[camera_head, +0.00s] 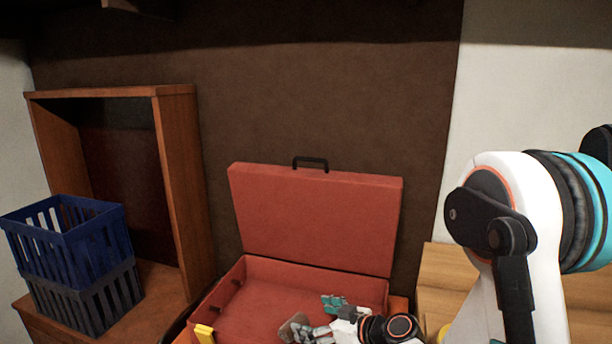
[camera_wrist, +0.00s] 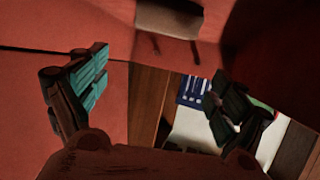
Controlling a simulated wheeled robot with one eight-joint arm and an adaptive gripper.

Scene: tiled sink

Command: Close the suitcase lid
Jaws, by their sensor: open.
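The red suitcase stands open, with its lid (camera_head: 315,218) raised nearly upright at the back and a black handle (camera_head: 310,162) on the lid's top edge. Its base (camera_head: 262,288) lies open in front, its near part cut off by the picture's bottom edge. My gripper (camera_head: 316,318) is over the base, in front of and below the lid. In the wrist view my gripper (camera_wrist: 160,95) has its teal-padded fingers spread wide with nothing between them. Red suitcase surfaces (camera_wrist: 45,110) fill much of that view. I cannot tell whether a finger touches the suitcase.
A blue basket (camera_head: 66,245) stacked on a dark one stands at left, before an open wooden cabinet (camera_head: 180,180). A small yellow object (camera_head: 204,334) is at the base's near left. A brown wall (camera_head: 320,90) rises close behind the lid. Wooden boards (camera_head: 445,280) are at right.

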